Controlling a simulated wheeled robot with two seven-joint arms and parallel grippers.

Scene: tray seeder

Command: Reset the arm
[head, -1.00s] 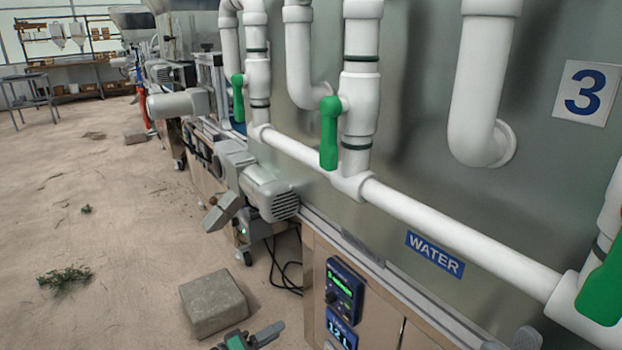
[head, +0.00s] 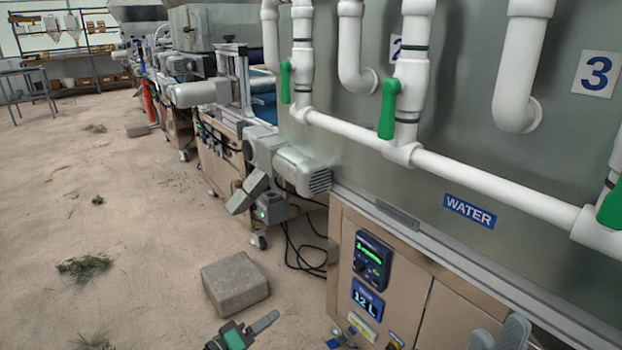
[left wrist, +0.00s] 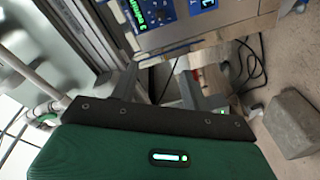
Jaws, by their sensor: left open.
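My left gripper (head: 246,333), with green and grey parts, shows at the bottom of the head view above the sandy floor, near a concrete block. In the left wrist view its green body fills the bottom, and its dark fingers (left wrist: 157,90) stand apart with nothing seen between them. Two rounded grey tips of my right gripper (head: 499,336) show at the bottom right of the head view, in front of the cabinet. The rest of it is cut off, and its opening is unclear.
The cabinet (head: 400,285) with a lit control panel (head: 371,261) stands right of centre. White pipes (head: 455,178) with green valves (head: 388,108) run above it. A grey motor (head: 300,170) juts out left. The concrete block (head: 235,283) lies on the floor; open floor (head: 130,200) is at left.

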